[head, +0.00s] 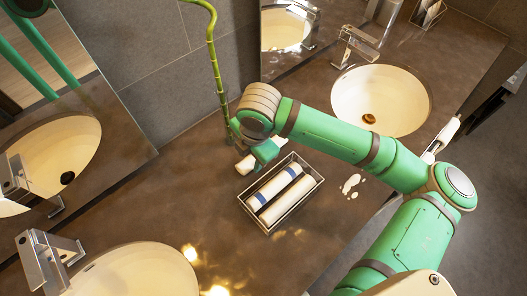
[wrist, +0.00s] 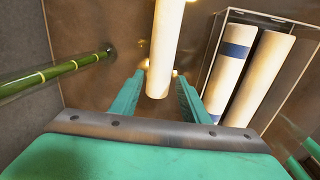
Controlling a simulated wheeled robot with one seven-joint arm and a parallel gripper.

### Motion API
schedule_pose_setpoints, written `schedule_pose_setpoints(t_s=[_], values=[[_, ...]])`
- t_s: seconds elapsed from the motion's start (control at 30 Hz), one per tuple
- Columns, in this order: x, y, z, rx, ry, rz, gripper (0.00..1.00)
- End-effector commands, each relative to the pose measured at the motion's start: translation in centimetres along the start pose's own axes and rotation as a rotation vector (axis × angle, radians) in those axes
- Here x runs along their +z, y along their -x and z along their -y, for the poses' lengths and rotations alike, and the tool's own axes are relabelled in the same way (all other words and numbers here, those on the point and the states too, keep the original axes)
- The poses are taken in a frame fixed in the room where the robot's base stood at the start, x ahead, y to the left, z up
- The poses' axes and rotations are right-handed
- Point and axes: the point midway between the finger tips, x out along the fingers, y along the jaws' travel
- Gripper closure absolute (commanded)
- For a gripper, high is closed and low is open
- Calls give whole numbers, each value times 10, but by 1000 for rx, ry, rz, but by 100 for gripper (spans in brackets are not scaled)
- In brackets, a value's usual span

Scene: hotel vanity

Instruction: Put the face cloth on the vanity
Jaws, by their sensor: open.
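A plain white rolled cloth (wrist: 168,35), which looks like the face cloth, lies on the brown vanity top (head: 130,200) beside the tray. In the head view one end of the roll (head: 243,167) shows past my gripper (head: 264,153), which hides its middle. In the wrist view the near end of the roll is between the two green fingers of my gripper (wrist: 158,88). The fingers are open, with a gap visible on each side of the roll.
A wire-rimmed tray (head: 303,205) beside my gripper holds a blue-banded roll (head: 269,188) and a plain roll (head: 287,200). A green bamboo stalk (head: 215,60) stands behind. Basins (head: 380,100) and (head: 135,275), taps and white spots (head: 350,184) are around. The left counter is clear.

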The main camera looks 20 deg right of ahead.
Motion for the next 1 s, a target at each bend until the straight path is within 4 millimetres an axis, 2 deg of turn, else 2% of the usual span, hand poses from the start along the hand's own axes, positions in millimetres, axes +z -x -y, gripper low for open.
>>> schedule_pose_setpoints(t_s=[0.1,0.2,0.47,0.5,0.6,0.67,0.7,1.0], values=[[0,-16,0,-1,-1,-1,58],[0,-25,0,-1,1,-1,58],[0,-28,0,1,3,-1,58],[0,-28,0,1,3,-1,60],[0,-28,0,0,1,0,84],[1,-28,0,0,0,0,85],[1,-28,0,0,0,0,89],[1,-25,0,1,-1,0,89]])
